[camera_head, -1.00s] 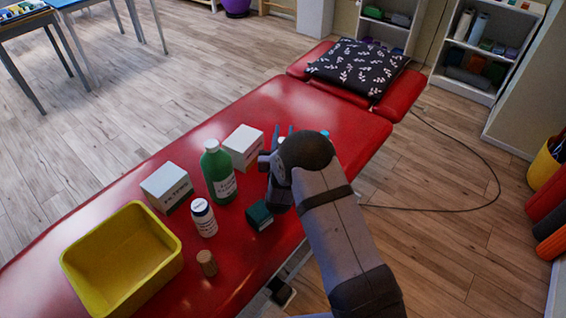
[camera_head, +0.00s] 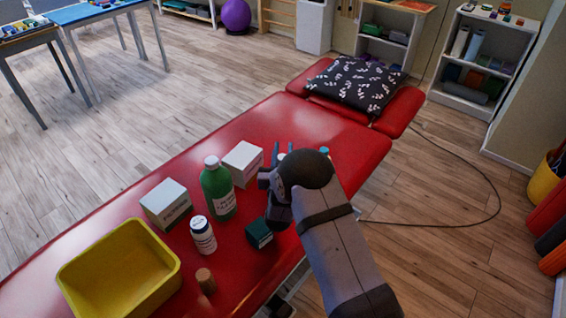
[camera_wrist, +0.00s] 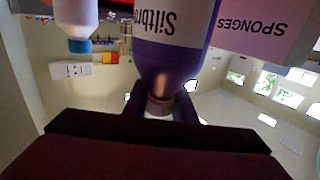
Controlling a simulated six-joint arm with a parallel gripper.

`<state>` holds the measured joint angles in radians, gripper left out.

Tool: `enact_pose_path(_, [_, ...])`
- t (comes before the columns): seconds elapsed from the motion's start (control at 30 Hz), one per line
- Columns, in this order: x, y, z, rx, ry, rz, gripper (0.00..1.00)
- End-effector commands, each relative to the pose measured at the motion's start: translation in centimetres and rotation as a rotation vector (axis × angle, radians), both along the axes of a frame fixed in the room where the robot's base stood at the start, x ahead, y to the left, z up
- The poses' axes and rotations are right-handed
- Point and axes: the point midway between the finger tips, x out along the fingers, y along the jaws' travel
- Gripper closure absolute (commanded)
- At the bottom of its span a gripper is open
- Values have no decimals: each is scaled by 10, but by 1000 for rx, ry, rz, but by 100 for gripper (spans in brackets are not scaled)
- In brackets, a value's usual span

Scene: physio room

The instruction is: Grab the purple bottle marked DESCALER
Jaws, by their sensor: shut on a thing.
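A purple bottle (camera_wrist: 175,72) fills the upper middle of the wrist view, its narrow neck pointing down in the picture. Its white label shows letters like "Siltbr"; the rest is cut off, and I cannot read DESCALER. My gripper (camera_wrist: 160,112) is shut on it at the neck, with dark fingers on both sides. In the head view my gripper (camera_head: 273,165) is over the red couch, right of the white boxes. My wrist hides the purple bottle there.
On the red couch (camera_head: 330,125) stand a green bottle (camera_head: 218,190), white boxes (camera_head: 167,206), a white pill bottle (camera_head: 203,236), a dark green box (camera_head: 259,234), a cork (camera_head: 205,281) and a yellow bin (camera_head: 165,265). A blue-capped bottle (camera_wrist: 77,45) and a SPONGES box (camera_wrist: 252,28) flank the purple bottle.

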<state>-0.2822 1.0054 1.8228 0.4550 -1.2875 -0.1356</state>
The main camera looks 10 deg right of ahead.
Motion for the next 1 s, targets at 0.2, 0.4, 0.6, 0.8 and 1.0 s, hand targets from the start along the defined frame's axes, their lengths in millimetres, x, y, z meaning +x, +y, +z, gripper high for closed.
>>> enact_pose_path(0.2, [1, 0, 11, 1, -7, 0, 100])
enact_pose_path(0.4, [1, 0, 31, 2, -9, 0, 100])
enact_pose_path(0.6, [1, 0, 62, 2, -10, 0, 100])
enact_pose_path(0.8, [1, 0, 87, 2, -9, -1, 100])
enact_pose_path(1.0, [0, 0, 99, 0, -6, -1, 100])
